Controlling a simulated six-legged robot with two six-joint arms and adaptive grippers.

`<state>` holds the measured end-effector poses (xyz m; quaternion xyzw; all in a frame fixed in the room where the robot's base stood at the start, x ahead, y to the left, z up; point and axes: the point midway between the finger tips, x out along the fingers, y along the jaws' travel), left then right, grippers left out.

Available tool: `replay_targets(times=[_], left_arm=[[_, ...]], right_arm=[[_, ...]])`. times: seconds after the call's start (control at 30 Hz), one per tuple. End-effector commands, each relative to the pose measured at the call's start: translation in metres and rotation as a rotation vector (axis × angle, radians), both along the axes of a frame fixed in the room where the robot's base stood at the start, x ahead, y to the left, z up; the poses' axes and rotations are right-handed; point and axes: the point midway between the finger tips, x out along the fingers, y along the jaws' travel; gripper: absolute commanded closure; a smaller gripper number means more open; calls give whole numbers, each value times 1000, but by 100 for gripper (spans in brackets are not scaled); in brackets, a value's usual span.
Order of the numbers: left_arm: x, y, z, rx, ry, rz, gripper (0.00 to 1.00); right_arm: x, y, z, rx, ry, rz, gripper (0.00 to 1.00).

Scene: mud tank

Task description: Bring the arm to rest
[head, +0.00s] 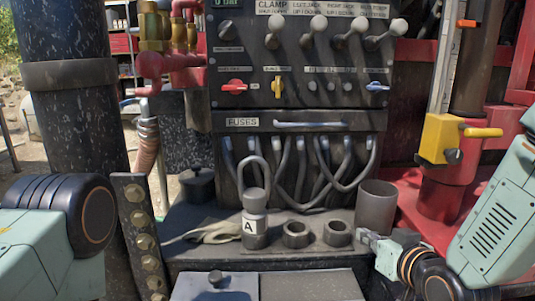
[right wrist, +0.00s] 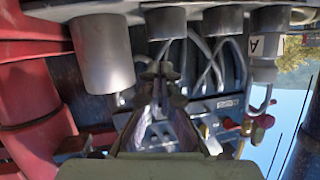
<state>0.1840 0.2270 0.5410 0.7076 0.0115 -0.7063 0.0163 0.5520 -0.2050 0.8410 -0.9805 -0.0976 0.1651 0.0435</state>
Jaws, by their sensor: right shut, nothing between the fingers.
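My right arm (head: 495,225) comes in from the right, bent, with its wrist low in front of the ledge. Its gripper (head: 368,238) is small in the head view, just below the grey cup (head: 376,207). In the right wrist view the gripper's fingers (right wrist: 160,75) are shut together with nothing between them. The cup also shows in that view (right wrist: 102,52), apart from the fingers. My left arm (head: 55,225) shows at the left edge of the head view; its gripper is out of sight.
A ledge (head: 190,222) carries a bottle marked A (head: 255,222) and two dark rings (head: 296,234) (head: 338,233). Behind stand a lever panel (head: 300,60) and hanging cables (head: 310,165). A yellow clamp block (head: 440,138) and red pipework (head: 445,195) are at right.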

Motion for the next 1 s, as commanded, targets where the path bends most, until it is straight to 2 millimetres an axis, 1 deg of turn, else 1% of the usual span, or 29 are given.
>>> replay_targets(times=[0.03, 0.07, 0.1, 0.17, 0.2, 0.27, 0.3, 0.37, 0.4, 0.47, 0.5, 0.57, 0.6, 0.7, 0.8, 0.83, 0.9, 1.0], left_arm=[[0, 0, 3, 0, 0, 0, 38], [0, 0, 4, 0, 0, 0, 38], [0, 0, 5, 0, 0, 0, 38], [0, 0, 7, 0, 0, 0, 38], [0, 0, 8, 0, 0, 0, 38], [0, 0, 10, 0, 0, 0, 38], [0, 0, 12, 0, 0, 0, 38], [0, 0, 14, 0, 0, 0, 38], [0, 0, 15, 0, 0, 0, 38], [0, 0, 18, 0, 0, 0, 38], [0, 0, 20, 0, 0, 0, 38], [0, 0, 22, 0, 0, 0, 38], [0, 0, 24, 0, 0, 0, 38], [0, 0, 28, 0, 0, 0, 38], [0, 0, 31, 0, 0, 0, 38], [0, 0, 31, 0, 0, 0, 38], [0, 0, 31, 0, 0, 0, 38], [0, 0, 31, 0, 0, 0, 38]], right_arm=[[-15, -2, -29, -12, 96, -15, 100], [-24, -4, -45, -20, 147, -25, 100], [-37, -6, -65, -30, 216, -36, 100], [-58, -8, -94, -45, 318, -50, 100], [-74, -10, -112, -54, 386, -61, 100], [-100, -13, -137, -67, 486, -75, 100], [-117, -14, -153, -75, 551, -85, 100], [-146, -16, -176, -88, 653, -97, 100], [-166, -18, -189, -98, 718, -104, 100], [-199, -20, -208, -112, 817, -115, 100], [-222, -21, -219, -121, 884, -122, 100], [-256, -23, -233, -137, 979, -130, 100], [-279, -24, -241, -146, 1036, -134, 100], [-325, -24, -255, -167, 1143, -129, 100], [-352, -23, -264, -179, 1201, -117, 100], [-357, -23, -265, -181, 1213, -114, 100], [-365, -23, -268, -183, 1231, -111, 100], [-369, -23, -269, -183, 1239, -111, 100]])
